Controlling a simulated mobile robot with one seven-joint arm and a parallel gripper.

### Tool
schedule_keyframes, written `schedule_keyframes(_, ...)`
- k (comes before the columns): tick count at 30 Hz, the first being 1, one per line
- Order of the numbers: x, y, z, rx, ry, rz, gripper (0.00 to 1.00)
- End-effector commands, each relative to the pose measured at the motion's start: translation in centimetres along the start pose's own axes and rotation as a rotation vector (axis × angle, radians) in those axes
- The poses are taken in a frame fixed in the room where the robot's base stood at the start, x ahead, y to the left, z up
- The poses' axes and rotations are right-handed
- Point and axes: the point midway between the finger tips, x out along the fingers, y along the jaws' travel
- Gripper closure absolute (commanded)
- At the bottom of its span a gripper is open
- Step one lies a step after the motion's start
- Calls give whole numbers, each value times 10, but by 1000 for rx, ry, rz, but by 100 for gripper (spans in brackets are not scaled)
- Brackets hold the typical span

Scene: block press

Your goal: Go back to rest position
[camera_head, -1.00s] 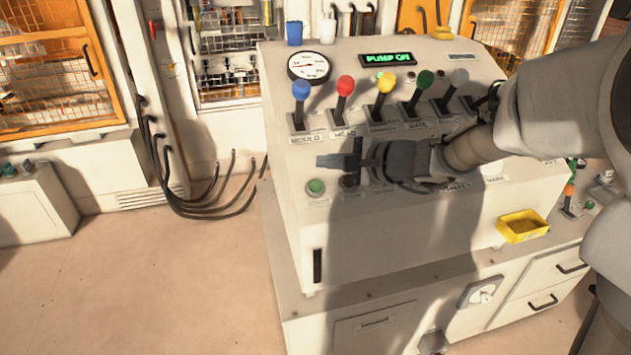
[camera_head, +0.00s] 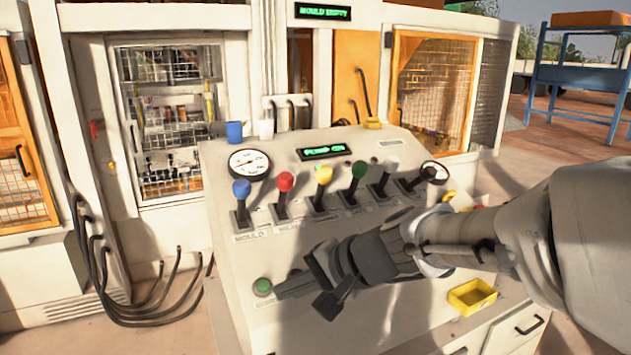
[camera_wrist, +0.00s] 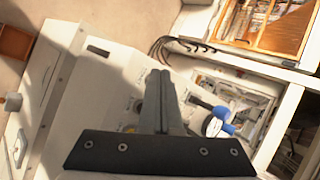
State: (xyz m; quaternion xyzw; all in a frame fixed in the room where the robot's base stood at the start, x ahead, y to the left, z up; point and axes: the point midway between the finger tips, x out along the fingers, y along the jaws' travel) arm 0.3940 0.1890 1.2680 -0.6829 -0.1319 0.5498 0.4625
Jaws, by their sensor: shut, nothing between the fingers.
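My gripper (camera_head: 305,290) is shut and empty in the head view. It is in front of the lower left part of the sloped control panel (camera_head: 375,320), with its tips just right of the green button (camera_head: 263,287). In the wrist view my gripper (camera_wrist: 160,75) shows two dark fingers pressed together, with the panel behind them. My arm reaches in from the right. I cannot tell how far the fingers are from the panel surface.
A row of levers with blue (camera_head: 241,188), red (camera_head: 286,181), yellow (camera_head: 323,174) and green (camera_head: 359,170) knobs stands above my gripper. A gauge (camera_head: 249,163) is at upper left. A yellow tray (camera_head: 472,297) is at lower right. Floor cables (camera_head: 140,300) lie left of the console.

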Motion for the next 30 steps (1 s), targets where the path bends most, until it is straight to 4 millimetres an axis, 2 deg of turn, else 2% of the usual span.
schedule_keyframes(1, -13, 7, 8, -61, 12, 37, 100)
schedule_keyframes(7, -60, 51, 29, -288, 58, 227, 100)
schedule_keyframes(12, -103, 91, 38, -460, 119, 406, 100)
schedule_keyframes(18, -150, 132, 39, -611, 201, 606, 100)
schedule_keyframes(24, -176, 152, 37, -679, 248, 718, 100)
schedule_keyframes(30, -180, 154, 37, -687, 253, 733, 100)
